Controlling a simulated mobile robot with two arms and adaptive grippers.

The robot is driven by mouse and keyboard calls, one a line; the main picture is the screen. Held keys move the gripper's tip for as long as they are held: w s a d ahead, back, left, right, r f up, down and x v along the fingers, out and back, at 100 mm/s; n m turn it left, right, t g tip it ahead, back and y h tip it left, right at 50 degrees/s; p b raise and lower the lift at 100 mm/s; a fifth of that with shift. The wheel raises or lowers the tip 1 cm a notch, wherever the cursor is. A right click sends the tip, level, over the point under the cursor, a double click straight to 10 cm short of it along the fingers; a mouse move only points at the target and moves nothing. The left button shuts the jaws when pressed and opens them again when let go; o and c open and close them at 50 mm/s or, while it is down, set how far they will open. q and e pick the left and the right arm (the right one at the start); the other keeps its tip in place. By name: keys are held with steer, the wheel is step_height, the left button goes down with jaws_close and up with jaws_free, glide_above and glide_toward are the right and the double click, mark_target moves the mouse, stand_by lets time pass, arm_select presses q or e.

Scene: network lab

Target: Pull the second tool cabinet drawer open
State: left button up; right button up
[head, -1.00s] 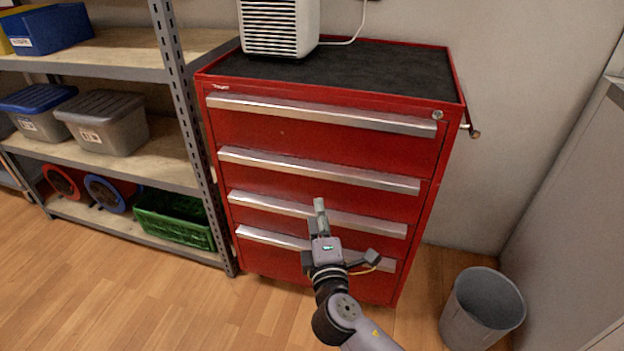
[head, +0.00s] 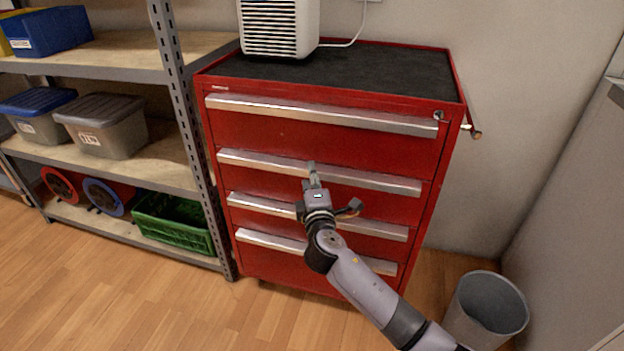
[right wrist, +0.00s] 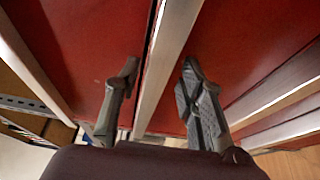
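The red tool cabinet (head: 270,130) stands against the wall with all its drawers closed. The second drawer's silver handle (head: 375,179) runs across the cabinet front, below the top drawer's handle (head: 320,112). My right gripper (head: 312,172) is at the middle of the second drawer's handle. In the right wrist view my right gripper (right wrist: 157,85) is open, with one finger on each side of a silver handle (right wrist: 166,60). The fingers show gaps to the handle, and I see no grip on it. My left gripper is in neither view.
A white louvred appliance (head: 280,28) stands on the cabinet's black top (head: 385,72). A metal shelf (head: 180,110) with bins and a green crate (head: 172,222) is at the left. A grey waste bin (head: 487,308) stands at the right. The wooden floor in front is clear.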

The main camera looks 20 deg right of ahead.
steer(key=c, duration=0.8)
steer(key=shift+s, duration=0.1)
jaws_close()
steer(key=shift+f, duration=0.15)
